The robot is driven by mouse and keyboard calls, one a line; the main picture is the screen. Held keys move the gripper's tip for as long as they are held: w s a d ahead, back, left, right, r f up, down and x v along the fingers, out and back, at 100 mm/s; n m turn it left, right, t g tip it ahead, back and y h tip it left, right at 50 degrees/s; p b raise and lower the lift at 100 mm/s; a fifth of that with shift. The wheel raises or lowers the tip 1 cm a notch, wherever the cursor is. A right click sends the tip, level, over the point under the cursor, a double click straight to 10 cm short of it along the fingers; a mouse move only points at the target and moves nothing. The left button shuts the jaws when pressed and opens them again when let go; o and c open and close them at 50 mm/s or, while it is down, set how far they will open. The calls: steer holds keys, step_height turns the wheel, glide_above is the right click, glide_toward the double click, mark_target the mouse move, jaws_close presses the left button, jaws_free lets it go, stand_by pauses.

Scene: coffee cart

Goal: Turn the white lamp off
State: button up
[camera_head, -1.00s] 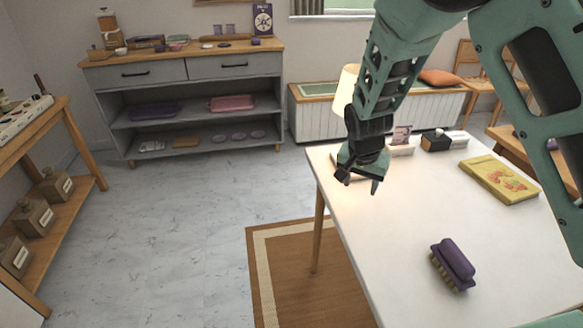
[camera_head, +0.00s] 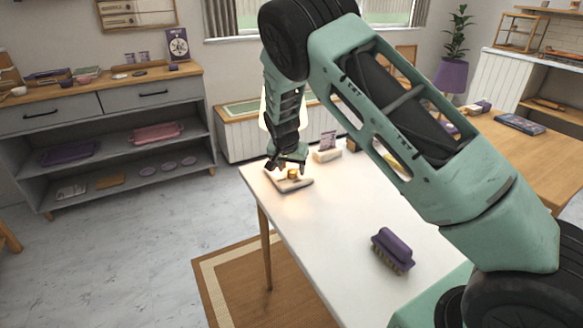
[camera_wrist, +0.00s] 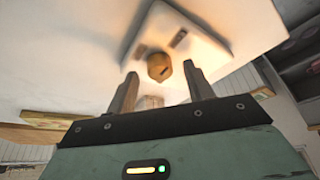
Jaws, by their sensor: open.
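The white lamp stands at the far left corner of the white table. Its glowing shade (camera_head: 265,112) is mostly hidden behind my arm, and warm light falls around its base (camera_head: 295,186). On the base is a small brass-coloured knob (camera_head: 293,174). My gripper (camera_head: 287,163) is at the lamp's base, close to the knob. In the wrist view its two open fingers (camera_wrist: 160,80) show with the knob between and just beyond their tips; contact cannot be told.
A purple brush (camera_head: 392,250) lies on the white table (camera_head: 345,215). A card in a pale holder (camera_head: 327,152) stands right of the lamp. A grey shelf (camera_head: 110,125) stands at the back left.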

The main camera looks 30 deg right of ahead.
steer(key=shift+w+d+f, duration=0.3)
steer(key=shift+d+f, duration=0.05)
steer(key=shift+f, duration=0.2)
steer(key=c, duration=1)
